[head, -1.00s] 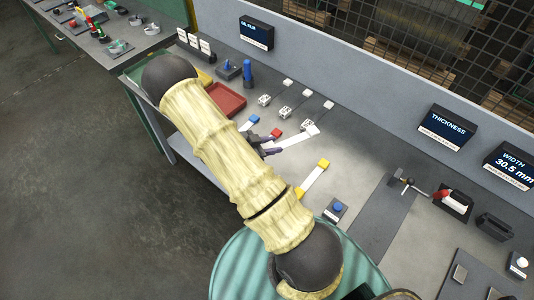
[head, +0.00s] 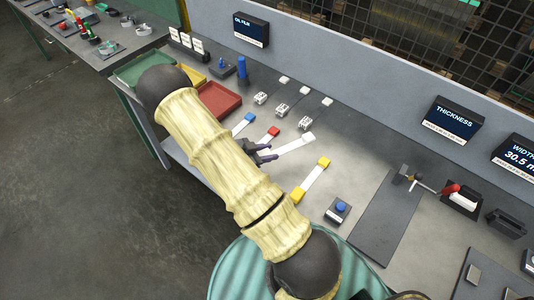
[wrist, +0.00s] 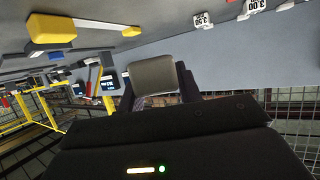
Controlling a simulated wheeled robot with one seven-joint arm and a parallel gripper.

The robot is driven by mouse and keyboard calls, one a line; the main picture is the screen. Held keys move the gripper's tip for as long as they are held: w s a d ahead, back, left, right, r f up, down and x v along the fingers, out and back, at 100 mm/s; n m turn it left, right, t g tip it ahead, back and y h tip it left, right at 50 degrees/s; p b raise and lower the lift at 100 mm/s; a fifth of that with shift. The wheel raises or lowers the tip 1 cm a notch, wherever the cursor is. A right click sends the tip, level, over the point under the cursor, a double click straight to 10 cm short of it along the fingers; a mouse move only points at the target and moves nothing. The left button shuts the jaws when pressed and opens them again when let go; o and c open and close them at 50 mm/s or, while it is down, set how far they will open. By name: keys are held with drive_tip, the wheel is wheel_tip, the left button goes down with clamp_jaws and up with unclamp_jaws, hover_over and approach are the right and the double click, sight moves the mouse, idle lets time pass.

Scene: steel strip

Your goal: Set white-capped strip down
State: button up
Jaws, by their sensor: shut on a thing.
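The white-capped strip (head: 288,147) is a pale flat bar with a white cap at its far right end, just above or on the grey bench; I cannot tell whether it touches. My gripper (head: 264,153) is shut on its near left part. In the wrist view the jaws (wrist: 158,90) close around a pale grey-white end (wrist: 155,74). Beside it lie the red-capped strip (head: 273,131) and the blue-capped strip (head: 249,118), partly hidden by my arm. The yellow-capped strip (head: 314,179) lies to the right, and its yellow cap (wrist: 52,28) shows upper left in the wrist view.
Small labelled blocks (head: 304,123) stand behind the strips. A red tray (head: 219,99) is left, a blue button box (head: 337,211) and a dark plate (head: 375,225) right. THICKNESS display (head: 452,121) stands at the back.

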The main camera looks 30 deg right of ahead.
sight(266, 167)
drive_tip(key=shift+a, duration=0.1)
drive_tip(key=shift+f+b, duration=2.7)
drive_tip(key=shift+f, duration=1.3)
drive_tip(key=shift+f, duration=0.35)
drive_tip(key=o, duration=1.1)
drive_tip(key=shift+o, duration=0.2)
drive_tip(key=b+v, duration=0.3)
drive_tip(key=v, duration=1.4)
drive_tip(key=shift+a+r+b, duration=0.2)
drive_tip(key=shift+b, duration=0.15)
drive_tip(key=shift+w, duration=0.1)
